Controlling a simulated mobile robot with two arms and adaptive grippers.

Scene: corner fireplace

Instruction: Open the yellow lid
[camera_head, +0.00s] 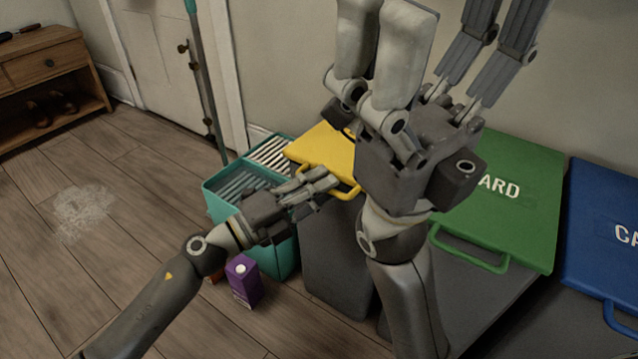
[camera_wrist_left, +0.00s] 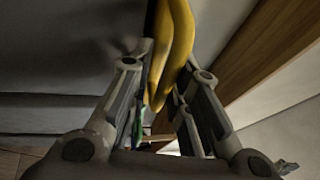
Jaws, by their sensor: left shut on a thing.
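The yellow lid (camera_head: 324,148) lies flat on a grey bin (camera_head: 335,255) in the head view; its right part is hidden behind my right gripper. Its yellow handle sticks out at the front edge. My left gripper (camera_head: 328,184) is at this handle, shut on it. In the left wrist view the yellow handle (camera_wrist_left: 172,50) runs down between the two fingers of the left gripper (camera_wrist_left: 160,105). My right gripper (camera_head: 440,35) is raised close to the head camera, fingers pointing up and spread wide, with nothing between them.
A green lid (camera_head: 515,185) and a blue lid (camera_head: 610,230) cover bins to the right. A teal crate (camera_head: 285,258) stands left of the grey bin, with a purple carton (camera_head: 243,281) in front. A wooden cabinet (camera_head: 45,70) is far left.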

